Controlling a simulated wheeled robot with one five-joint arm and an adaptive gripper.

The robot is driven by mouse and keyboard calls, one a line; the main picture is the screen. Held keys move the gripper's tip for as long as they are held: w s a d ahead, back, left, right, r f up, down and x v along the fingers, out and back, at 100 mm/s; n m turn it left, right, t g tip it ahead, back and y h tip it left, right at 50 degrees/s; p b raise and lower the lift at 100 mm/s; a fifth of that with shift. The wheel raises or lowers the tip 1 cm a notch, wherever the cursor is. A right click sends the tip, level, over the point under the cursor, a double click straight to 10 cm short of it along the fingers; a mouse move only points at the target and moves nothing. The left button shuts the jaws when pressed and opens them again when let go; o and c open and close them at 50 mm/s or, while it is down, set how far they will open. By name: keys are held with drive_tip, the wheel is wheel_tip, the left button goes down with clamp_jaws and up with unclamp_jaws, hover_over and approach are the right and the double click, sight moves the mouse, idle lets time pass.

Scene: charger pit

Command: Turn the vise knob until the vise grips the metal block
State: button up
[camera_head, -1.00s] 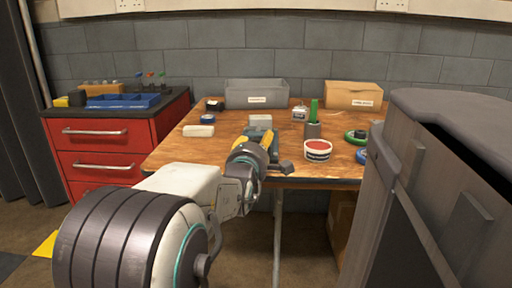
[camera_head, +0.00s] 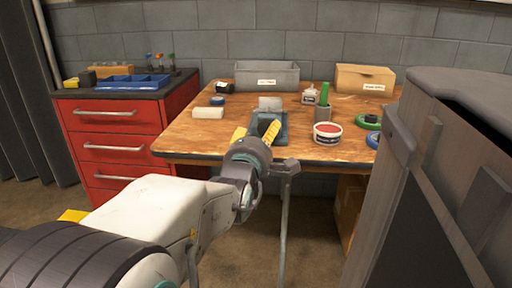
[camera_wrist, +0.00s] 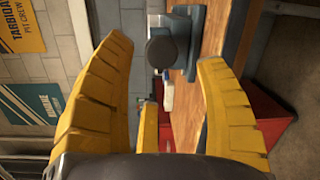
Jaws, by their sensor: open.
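The blue-grey vise (camera_head: 281,128) stands near the front edge of the wooden bench, and the light grey metal block (camera_head: 270,102) shows at its far end. Whether the jaws touch the block cannot be seen. In the wrist view the vise (camera_wrist: 190,32) is at the top, with its dark round knob (camera_wrist: 162,51) facing me. My gripper (camera_head: 256,132) is open, its yellow fingers spread in front of the vise. In the wrist view my gripper (camera_wrist: 164,58) has fingers on both sides of the knob in the picture, with no clear contact. The knob is hidden in the head view.
On the bench (camera_head: 205,139) stand a grey bin (camera_head: 267,75), a cardboard box (camera_head: 363,79), a red-topped tub (camera_head: 327,134) and a green-topped holder (camera_head: 323,108). A red drawer cabinet (camera_head: 112,117) is at left. A large grey cabinet (camera_head: 440,170) fills the right.

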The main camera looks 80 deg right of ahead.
drive_tip(key=shift+w+a+r, duration=0.1)
drive_tip(key=shift+a+r, duration=0.05)
drive_tip(key=shift+a, duration=2.45)
drive_tip(key=shift+w, duration=0.1)
